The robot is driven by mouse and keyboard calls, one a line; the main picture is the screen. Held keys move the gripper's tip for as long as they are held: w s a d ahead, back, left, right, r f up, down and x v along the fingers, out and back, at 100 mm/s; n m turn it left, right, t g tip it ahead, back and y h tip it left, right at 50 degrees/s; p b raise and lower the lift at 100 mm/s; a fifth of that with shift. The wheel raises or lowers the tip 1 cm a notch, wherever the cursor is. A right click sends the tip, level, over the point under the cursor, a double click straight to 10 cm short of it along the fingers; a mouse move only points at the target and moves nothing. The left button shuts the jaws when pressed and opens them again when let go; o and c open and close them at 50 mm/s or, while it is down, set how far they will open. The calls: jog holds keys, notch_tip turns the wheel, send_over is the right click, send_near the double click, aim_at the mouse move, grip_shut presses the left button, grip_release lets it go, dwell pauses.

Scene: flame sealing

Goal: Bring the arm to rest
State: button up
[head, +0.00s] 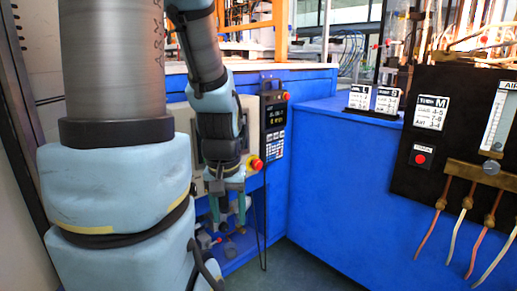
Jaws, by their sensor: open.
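My arm comes down from the top of the head view, wrapped in light blue covers with grey links. My gripper (228,207) hangs at its end, pointing down, with its two fingers apart and nothing seen between them. It is in front of the blue machine's front face, left of the red button with a yellow collar (256,164). A large light blue and grey part of my own body fills the left of the view and hides what lies behind it.
A black control panel with a keypad (273,120) is right of my gripper. A blue cabinet (345,185) stands to the right, with label cards (373,101) on top. A black panel (450,135) with a flow meter and hoses (470,220) is at far right. Dark floor (290,268) shows below.

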notch_tip(320, 180, up, 28)
jog(key=p, duration=2.5)
jog(key=shift+s+f, duration=0.1)
